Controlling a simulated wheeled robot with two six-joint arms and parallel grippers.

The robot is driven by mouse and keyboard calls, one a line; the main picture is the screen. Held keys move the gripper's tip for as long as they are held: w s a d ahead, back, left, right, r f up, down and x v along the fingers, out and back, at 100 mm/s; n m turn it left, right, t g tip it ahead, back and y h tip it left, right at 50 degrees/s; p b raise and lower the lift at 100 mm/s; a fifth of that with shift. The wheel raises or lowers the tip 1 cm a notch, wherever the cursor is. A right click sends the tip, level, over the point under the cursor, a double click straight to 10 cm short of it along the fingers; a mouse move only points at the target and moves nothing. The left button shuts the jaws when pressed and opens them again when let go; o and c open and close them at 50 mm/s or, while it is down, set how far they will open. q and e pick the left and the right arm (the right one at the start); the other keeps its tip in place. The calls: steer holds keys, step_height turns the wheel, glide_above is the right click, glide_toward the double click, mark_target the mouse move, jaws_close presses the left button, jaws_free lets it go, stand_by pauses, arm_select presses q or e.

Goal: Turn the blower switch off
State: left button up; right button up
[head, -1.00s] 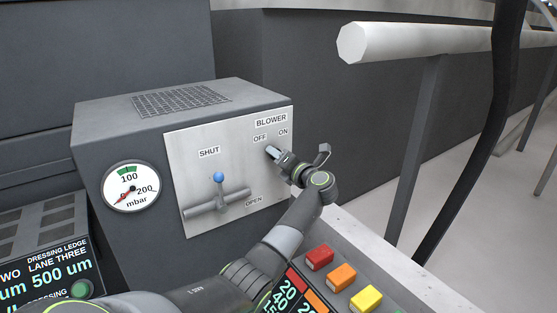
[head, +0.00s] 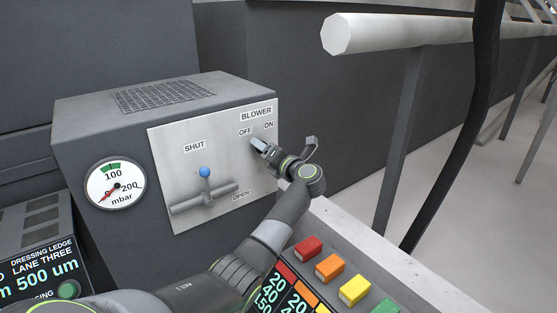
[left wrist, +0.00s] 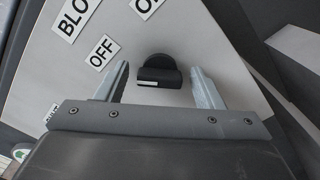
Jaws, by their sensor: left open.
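The blower switch (left wrist: 158,64) is a black round knob with a bar grip and a short white mark, on a pale metal panel (head: 165,145). It shows in the left wrist view between the two fingers of my left gripper (left wrist: 158,72), with gaps visible on both sides. Which label the mark points at, I cannot tell. The OFF label (left wrist: 102,50) and the partly cut ON label (left wrist: 147,5) are beside it. In the head view my open left gripper (head: 257,143) is at the panel just below the OFF label (head: 245,132) and hides the knob. My right gripper is out of view.
A T-shaped lever with a blue ball (head: 204,172) sits on the same panel, left of my gripper, between SHUT and OPEN. A pressure gauge (head: 115,186) is further left. Coloured buttons (head: 330,267) lie below my arm. A white rail (head: 400,32) runs at upper right.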

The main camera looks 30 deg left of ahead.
arm_select(q)
steer(key=v, duration=1.7)
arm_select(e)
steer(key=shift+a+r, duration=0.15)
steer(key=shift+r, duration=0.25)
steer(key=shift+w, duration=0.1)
